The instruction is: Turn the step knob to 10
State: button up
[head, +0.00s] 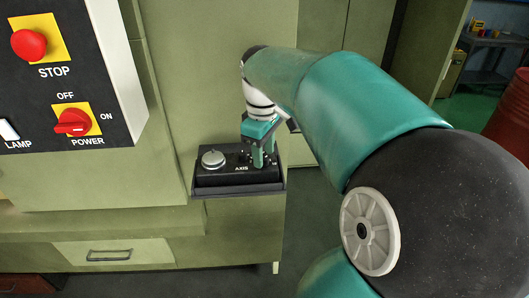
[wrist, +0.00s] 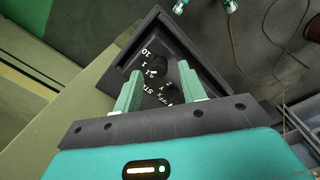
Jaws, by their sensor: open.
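The black control box (head: 235,178) sits in a dark tray-like holder on the cabinet front, with AXIS lettering and a silver dial on its top. My gripper (head: 258,162) points down over the right part of the box and hides what lies under it. In the wrist view my gripper (wrist: 160,70) is open, its two green fingers apart over the box. The dark step knob (wrist: 170,74) appears between the fingers, close to the white 10 and STEP lettering. It is too dark to tell where it points or whether a finger touches it.
The silver dial (head: 213,158) stands left of my gripper. At upper left is a panel with a red stop button (head: 29,43), a red power switch (head: 72,122) and a lamp (head: 8,130). A drawer handle (head: 108,255) is below. A red barrel (head: 510,120) stands far right.

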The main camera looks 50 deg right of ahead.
jog(key=shift+f, duration=0.6)
jog(key=shift+c, duration=0.2)
grip_shut()
jog(key=shift+d+m, duration=0.1)
jog(key=shift+m, duration=0.4)
jog(key=m, duration=0.3)
jog(key=shift+r+m, duration=0.1)
jog(key=shift+m, duration=2.4)
